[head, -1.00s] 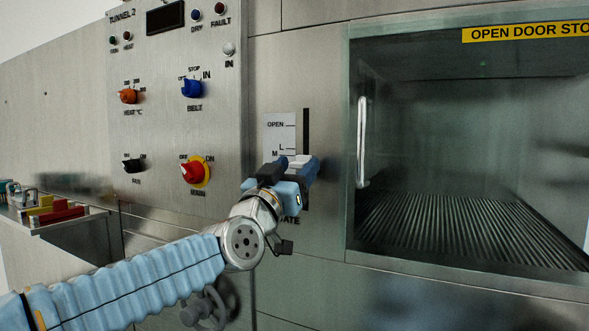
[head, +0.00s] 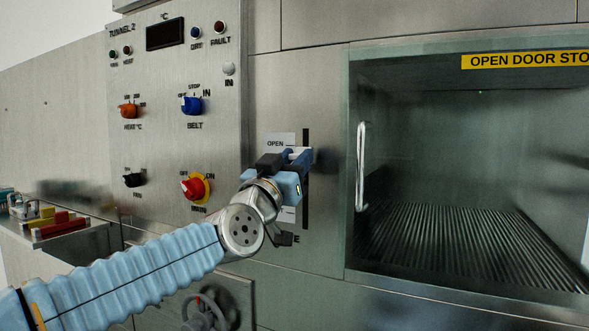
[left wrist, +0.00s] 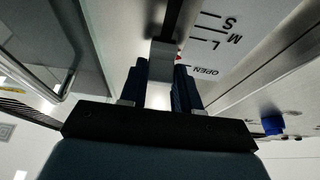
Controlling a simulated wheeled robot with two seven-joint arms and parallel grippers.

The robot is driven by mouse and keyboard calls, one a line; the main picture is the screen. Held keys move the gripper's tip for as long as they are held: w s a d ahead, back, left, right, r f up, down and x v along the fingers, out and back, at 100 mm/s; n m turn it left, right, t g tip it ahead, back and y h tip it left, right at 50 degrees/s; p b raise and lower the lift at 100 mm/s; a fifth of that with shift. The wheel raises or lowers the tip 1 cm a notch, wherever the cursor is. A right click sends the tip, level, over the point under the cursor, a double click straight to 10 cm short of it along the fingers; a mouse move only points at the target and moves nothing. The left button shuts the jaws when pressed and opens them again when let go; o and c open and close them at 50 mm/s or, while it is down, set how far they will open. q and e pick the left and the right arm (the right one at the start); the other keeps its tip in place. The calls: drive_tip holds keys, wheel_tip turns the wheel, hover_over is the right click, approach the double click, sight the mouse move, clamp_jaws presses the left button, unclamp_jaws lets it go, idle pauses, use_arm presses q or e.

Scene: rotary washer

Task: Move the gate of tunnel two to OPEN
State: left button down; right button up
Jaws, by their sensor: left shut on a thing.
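The gate's dark vertical slot (head: 306,215) is in the panel left of the tunnel window, with a white scale plate (head: 280,139) marked OPEN at the top. My left gripper (head: 300,156) is at the slot, just below the OPEN mark, and covers the middle of the scale. In the left wrist view its two fingers (left wrist: 160,88) are shut on the pale gate handle (left wrist: 160,62). A small red pointer (left wrist: 178,57) shows beside the handle, between the L and OPEN marks and nearer OPEN. My right gripper is not in view.
The TUNNEL 2 control panel (head: 165,70) with knobs is on the left. The tunnel's glass door (head: 450,150), with a vertical metal handle (head: 361,165), is close on the right. A ledge with coloured blocks (head: 58,226) is at far left.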

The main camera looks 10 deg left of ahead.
use_arm(q)
wheel_tip(320, 180, up, 2)
drive_tip(key=shift+r+p, duration=0.1)
drive_tip(key=shift+p, duration=0.2)
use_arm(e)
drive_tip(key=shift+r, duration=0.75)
use_arm(q)
drive_tip(key=c, duration=0.8)
unclamp_jaws()
drive_tip(key=shift+f, duration=0.2)
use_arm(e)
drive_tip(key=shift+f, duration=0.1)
use_arm(q)
drive_tip(key=b+v, duration=0.1)
drive_tip(key=v, duration=1.2)
drive_tip(key=shift+s+f+b, duration=0.2)
drive_tip(key=shift+s+b, duration=0.15)
drive_tip(key=shift+b, duration=0.05)
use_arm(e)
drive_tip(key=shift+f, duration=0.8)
use_arm(q)
drive_tip(key=shift+a, duration=0.1)
